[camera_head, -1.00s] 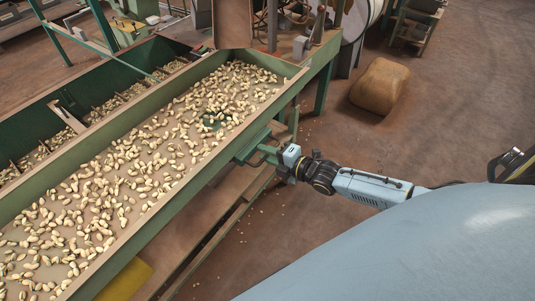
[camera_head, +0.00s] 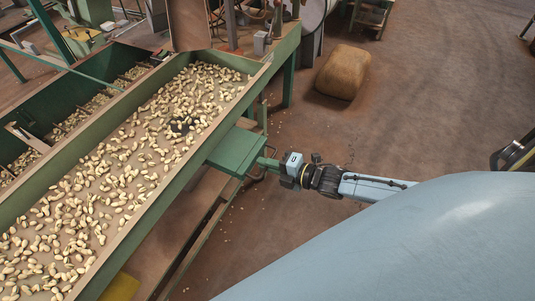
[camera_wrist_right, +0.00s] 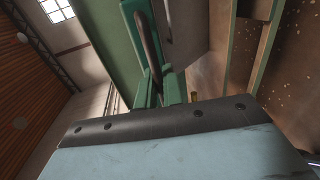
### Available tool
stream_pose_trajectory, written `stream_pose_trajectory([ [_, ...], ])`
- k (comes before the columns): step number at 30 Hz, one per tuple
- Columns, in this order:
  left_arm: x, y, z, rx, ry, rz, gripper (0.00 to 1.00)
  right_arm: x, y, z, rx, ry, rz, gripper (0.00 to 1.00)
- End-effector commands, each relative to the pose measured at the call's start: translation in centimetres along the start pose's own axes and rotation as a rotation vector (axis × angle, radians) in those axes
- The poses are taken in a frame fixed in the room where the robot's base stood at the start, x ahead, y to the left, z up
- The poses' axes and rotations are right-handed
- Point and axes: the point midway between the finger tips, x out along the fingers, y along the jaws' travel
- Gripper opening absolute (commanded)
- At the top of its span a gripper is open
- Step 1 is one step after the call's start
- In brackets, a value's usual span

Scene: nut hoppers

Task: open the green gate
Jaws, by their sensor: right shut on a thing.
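The green gate (camera_head: 236,153) is a flat green plate that sticks out from under the side of the nut tray. A bar handle is at its outer end, and my right gripper (camera_head: 273,164) is shut on it. In the right wrist view the handle (camera_wrist_right: 148,38) shows as a dark bar beside green metal, just beyond the gripper body. A dark opening (camera_head: 182,125) shows in the tray floor among the nuts. My left gripper is not in view.
The long green nut tray (camera_head: 147,214) fills the left of the head view, with several nuts in it. A wooden lower board (camera_head: 190,215) runs below it. A brown sack (camera_head: 343,74) lies on the floor at the back. The floor to the right is open.

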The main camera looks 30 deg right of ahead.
Motion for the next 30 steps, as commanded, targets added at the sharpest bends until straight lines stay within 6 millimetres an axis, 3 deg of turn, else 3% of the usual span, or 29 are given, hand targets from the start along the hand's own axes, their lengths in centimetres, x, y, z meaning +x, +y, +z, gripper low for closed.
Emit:
stream_pose_trajectory([
  [10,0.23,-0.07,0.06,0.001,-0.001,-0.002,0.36,-0.05,-0.04,-0.2,-0.004,0.011,-0.001,0.0],
  [11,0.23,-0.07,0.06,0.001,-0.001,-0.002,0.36,-0.06,-0.04,-0.2,-0.004,0.01,-0.001,0.11],
  [12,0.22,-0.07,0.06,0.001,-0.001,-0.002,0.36,-0.08,-0.05,-0.2,-0.003,0.01,-0.001,0.17],
  [15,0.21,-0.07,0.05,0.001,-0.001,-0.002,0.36,-0.15,-0.05,-0.17,-0.002,0.008,0.0,0.26],
  [30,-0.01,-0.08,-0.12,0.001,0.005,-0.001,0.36,-0.71,0.0,-0.15,-0.002,0.008,-0.001,0.26],
])
